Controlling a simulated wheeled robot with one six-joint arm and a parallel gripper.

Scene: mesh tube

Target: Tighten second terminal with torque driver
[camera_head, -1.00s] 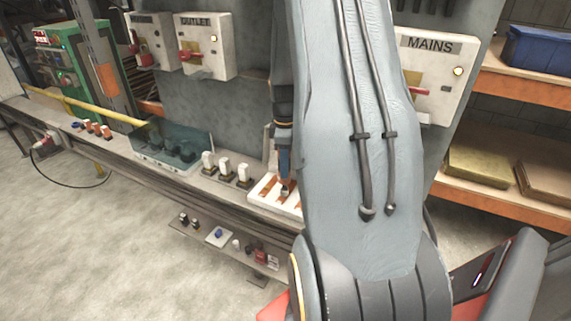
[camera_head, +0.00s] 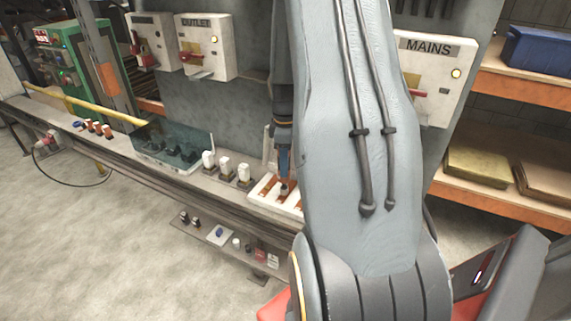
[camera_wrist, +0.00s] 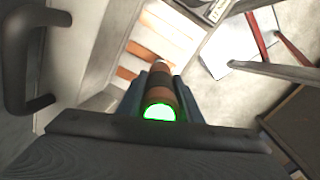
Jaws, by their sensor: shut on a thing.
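My gripper (camera_head: 284,160) points down over a white block with copper-coloured bars (camera_head: 260,192) on the bench. In the wrist view my gripper (camera_wrist: 160,88) is shut around a brown and dark cylindrical driver (camera_wrist: 160,90), with a green light glowing on its near end. The white block with orange-brown strips also shows in the wrist view (camera_wrist: 120,72), beyond the driver. The driver's far tip is over or at the block. Its contact with any terminal is hidden, and I cannot tell which terminal it is at.
Several white-topped parts (camera_head: 225,166) and a clear-covered box (camera_head: 170,148) stand left of the block. A lower shelf (camera_head: 208,240) holds small items. The MAINS box (camera_head: 432,85) and OUTLET box (camera_head: 205,45) are on the panel behind. My arm covers the bench's right part.

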